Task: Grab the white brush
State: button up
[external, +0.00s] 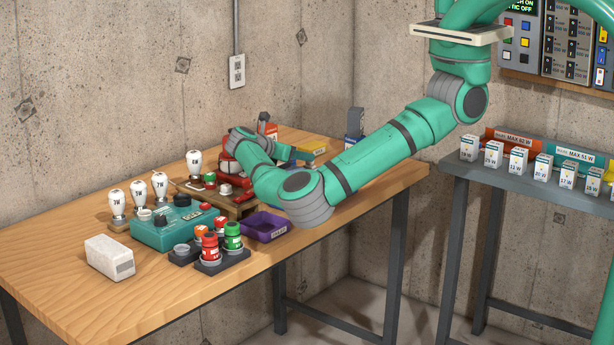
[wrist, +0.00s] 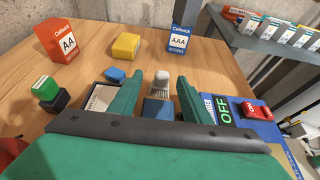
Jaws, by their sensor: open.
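A small upright object with a pale rounded top and a ribbed whitish body, which looks like the white brush (wrist: 161,84), shows in the wrist view between my fingers. A blue block (wrist: 158,108) is just below it in the picture. My gripper (wrist: 158,82) is open, with one green finger on each side of the brush; I cannot tell if either touches it. In the external view my gripper (external: 298,155) is low over the far part of the wooden table (external: 60,275), and I cannot make out the brush there.
In the wrist view a blue panel with an OFF display (wrist: 224,110) is close on the right. A yellow box (wrist: 126,46), an orange AA box (wrist: 62,40) and a blue AAA box (wrist: 180,38) stand beyond. Bulbs (external: 160,185) and a purple tray (external: 264,229) crowd the table's middle.

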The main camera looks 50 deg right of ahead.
jog(key=x, duration=0.9)
jog(key=shift+s+d, duration=0.25)
jog(key=shift+d, duration=0.15)
grip_shut()
